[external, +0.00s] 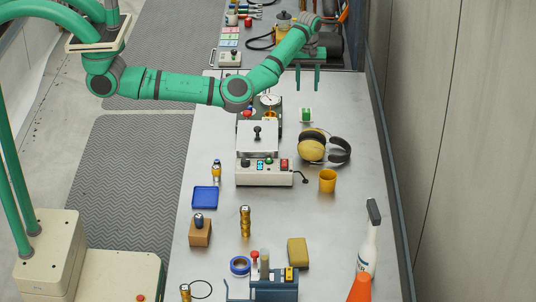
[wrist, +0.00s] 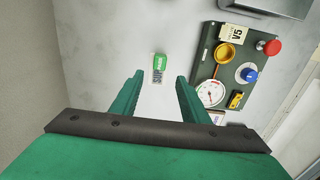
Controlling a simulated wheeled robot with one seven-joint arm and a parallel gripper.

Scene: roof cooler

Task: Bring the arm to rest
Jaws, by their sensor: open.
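My gripper (external: 307,76) is at the far end of the table (external: 362,208), pointing down with its two green fingers apart. It holds nothing. In the wrist view the open fingers (wrist: 160,92) stand clear of the surface. A small green and white block (external: 305,115) stands on the table below and in front of the gripper. In the wrist view the block (wrist: 159,67) lies beyond the fingertips, in line with the gap between them. My arm stretches across the far part of the table.
A machine with a control box (external: 264,173) stands mid-table, with a gauge panel (wrist: 232,75) behind it. Yellow earmuffs (external: 311,146) and a yellow cup (external: 327,181) are to its right. A wall runs along the right.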

